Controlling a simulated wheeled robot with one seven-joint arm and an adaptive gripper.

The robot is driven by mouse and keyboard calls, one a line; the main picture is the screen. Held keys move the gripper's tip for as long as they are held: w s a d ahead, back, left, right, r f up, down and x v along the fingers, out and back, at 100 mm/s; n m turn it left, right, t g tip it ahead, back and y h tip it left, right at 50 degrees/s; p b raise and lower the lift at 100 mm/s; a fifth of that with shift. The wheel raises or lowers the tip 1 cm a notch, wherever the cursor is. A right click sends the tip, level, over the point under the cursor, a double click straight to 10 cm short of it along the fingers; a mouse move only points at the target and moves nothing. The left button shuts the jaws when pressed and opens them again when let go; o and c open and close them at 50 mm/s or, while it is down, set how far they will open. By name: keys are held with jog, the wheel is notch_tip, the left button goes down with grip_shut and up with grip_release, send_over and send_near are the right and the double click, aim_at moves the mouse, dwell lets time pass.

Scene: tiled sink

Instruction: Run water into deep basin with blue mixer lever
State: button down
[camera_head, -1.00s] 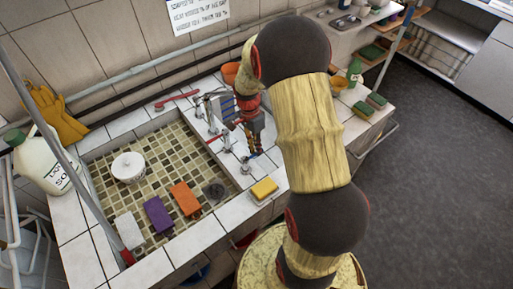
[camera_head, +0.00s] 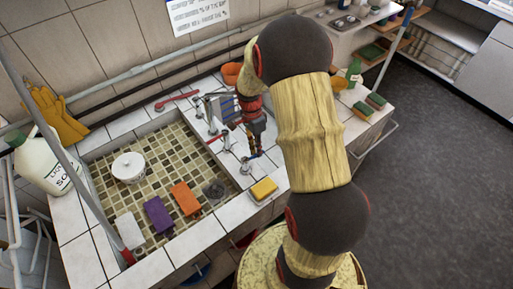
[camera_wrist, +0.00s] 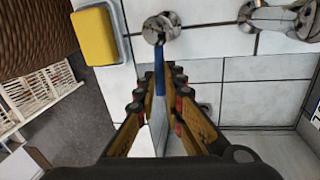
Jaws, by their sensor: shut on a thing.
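The deep basin (camera_head: 150,205), lined with small tan and brown tiles, lies left of my gripper in the head view. A chrome tap (camera_head: 226,142) stands on its white tiled right ledge. My gripper (camera_head: 255,152) is over this ledge, pointing down. In the wrist view the blue mixer lever (camera_wrist: 160,68) runs from a round chrome fitting (camera_wrist: 162,28) down between my fingertips (camera_wrist: 160,78). A dark round drain (camera_head: 215,191) shows in the basin; I cannot tell whether water runs there.
The basin holds a white tub (camera_head: 129,167) and orange (camera_head: 186,199), purple (camera_head: 158,215) and white (camera_head: 130,231) blocks. A yellow sponge (camera_head: 264,189) lies near my gripper. A red-handled tool (camera_head: 175,99) and a soap jug (camera_head: 42,160) stand on the rim.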

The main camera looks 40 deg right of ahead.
jog(key=shift+s+a+m+t+y+p, duration=0.3)
jog(key=shift+s+a+m+p, duration=0.45)
jog(key=shift+m+p, duration=1.05)
jog(key=shift+s+a+m+t+y+p, duration=0.4)
jog(key=shift+s+m+p, duration=0.5)
jog(key=shift+m, duration=1.7)
jog(key=shift+s+a+m+t+y+p, duration=0.15)
jog(key=shift+s+a+m+p, duration=0.95)
jog(key=shift+m, duration=1.1)
jog(key=shift+w+d, duration=0.2)
jog(key=shift+d, duration=0.15)
jog(key=c, duration=1.9)
grip_release()
jog(key=r, duration=0.4)
jog(key=d+r, duration=0.1)
jog(key=r, duration=0.3)
jog(key=d+r, duration=0.1)
jog(key=r, duration=0.2)
jog(key=shift+w+d+r, duration=0.1)
jog(key=shift+w+r, duration=0.2)
jog(key=shift+r, duration=0.1)
